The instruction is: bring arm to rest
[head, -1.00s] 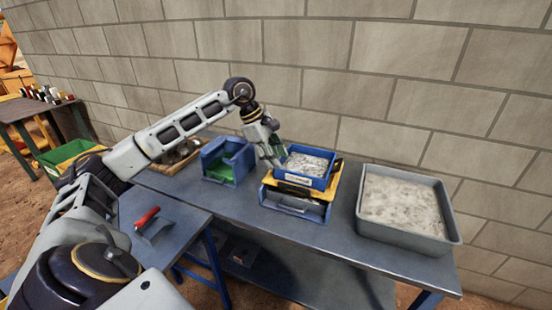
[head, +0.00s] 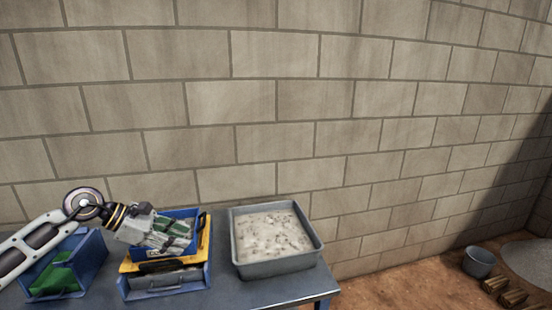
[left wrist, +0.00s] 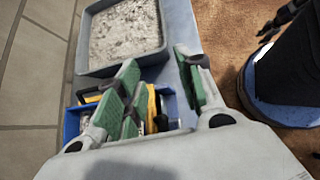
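My left arm comes in from the left in the head view. Its gripper (head: 175,232) is in front of the small blue tray (head: 180,213) on the yellow stand (head: 205,245) and hides part of that tray. In the left wrist view the green-padded fingers (left wrist: 158,90) stand apart with nothing held between them. The blue tray's edge (left wrist: 72,122) shows behind them; contact cannot be told. My right gripper cannot be made out clearly; a dark jointed part at the upper right of the wrist view may belong to it.
A grey tray of pale gravel (head: 272,232) stands on the table (head: 255,292) to the right. A blue bin with green inside (head: 62,275) is at left. The block wall (head: 300,110) rises behind. A bucket (head: 479,262) stands on the ground at right.

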